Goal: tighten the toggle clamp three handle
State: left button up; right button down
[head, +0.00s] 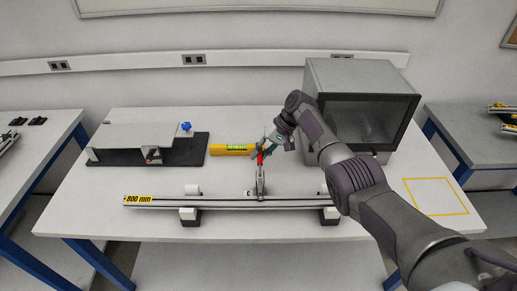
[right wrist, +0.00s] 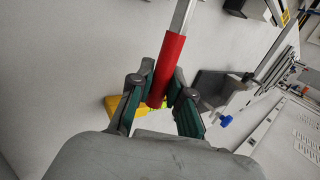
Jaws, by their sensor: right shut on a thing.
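The toggle clamp (head: 260,185) stands on the long rail (head: 225,202) marked 800 mm, near the middle of the table. Its red handle (right wrist: 170,65) points up and slightly to the right in the head view. My right gripper (head: 266,148) is at the upper end of this handle. In the right wrist view the gripper (right wrist: 160,98) has its fingers on both sides of the red grip and is shut on it. The metal lever runs on from the red grip to the picture's top edge. The clamp's lower part is out of the wrist view. My left gripper is not in view.
A yellow spirit level (head: 231,149) lies behind the rail. A black-based fixture with a blue knob (head: 186,127) is at the left. A grey box with a dark window (head: 360,105) stands behind my right arm. A yellow taped rectangle (head: 436,196) at the right is empty.

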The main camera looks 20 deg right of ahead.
jog(key=shift+f+g, duration=0.25)
jog(key=shift+g, duration=0.05)
jog(key=c, duration=1.1)
grip_release()
jog(key=shift+f, duration=0.1)
notch_tip(320, 180, up, 10)
jog(key=shift+f, duration=0.15)
jog(key=shift+a+r, duration=0.15)
jog(key=shift+r, duration=0.05)
jog(key=shift+w, duration=0.1)
